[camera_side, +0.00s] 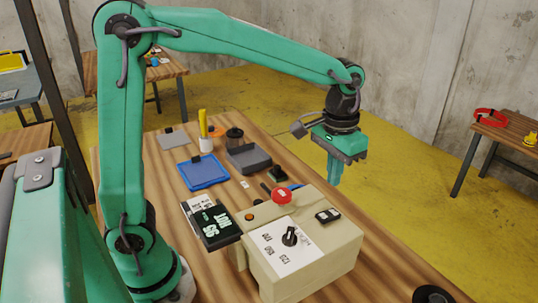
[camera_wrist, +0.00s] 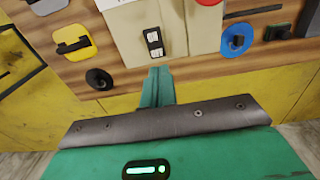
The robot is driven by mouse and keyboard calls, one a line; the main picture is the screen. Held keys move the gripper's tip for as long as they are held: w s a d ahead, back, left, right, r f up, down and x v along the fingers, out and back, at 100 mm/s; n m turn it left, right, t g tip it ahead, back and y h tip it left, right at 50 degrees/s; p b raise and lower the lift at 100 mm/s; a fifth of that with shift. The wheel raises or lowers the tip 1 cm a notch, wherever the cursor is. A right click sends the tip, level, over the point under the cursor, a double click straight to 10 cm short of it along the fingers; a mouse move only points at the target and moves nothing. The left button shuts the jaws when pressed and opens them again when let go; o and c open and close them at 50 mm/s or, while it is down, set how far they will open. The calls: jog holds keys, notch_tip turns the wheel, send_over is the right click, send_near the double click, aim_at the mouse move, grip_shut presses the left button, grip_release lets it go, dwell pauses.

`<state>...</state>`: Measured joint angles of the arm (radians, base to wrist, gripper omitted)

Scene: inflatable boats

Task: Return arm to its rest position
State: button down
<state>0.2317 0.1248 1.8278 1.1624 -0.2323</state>
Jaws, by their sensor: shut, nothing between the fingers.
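My gripper (camera_side: 335,175) is green and shut, with nothing in it. In the side view it hangs pointing down from my outstretched arm, past the right edge of the wooden table. It is behind and above the beige control box (camera_side: 318,271). In the wrist view my gripper (camera_wrist: 160,73) shows its fingers together, just below a black and white switch (camera_wrist: 153,42) on the box.
The wooden table (camera_side: 385,268) holds the box with a red button (camera_side: 281,195) and a black knob (camera_side: 290,236). A blue tray (camera_side: 203,172), a grey case (camera_side: 248,158) and a dark booklet (camera_side: 217,226) lie nearby. Another table (camera_side: 515,140) stands right. Open air surrounds my gripper.

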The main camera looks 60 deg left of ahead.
jog(key=s+a+r+t, duration=0.1)
jog(key=s+a, duration=0.3)
jog(key=s, duration=0.4)
jog(key=s+a+r+t, duration=0.1)
jog(key=s+a+t, duration=0.3)
jog(key=s, duration=0.4)
jog(key=shift+s+a+r, duration=0.3)
jog(key=shift+s+a, duration=0.1)
jog(key=shift+a, duration=0.25)
jog(key=c, duration=2.1)
grip_release()
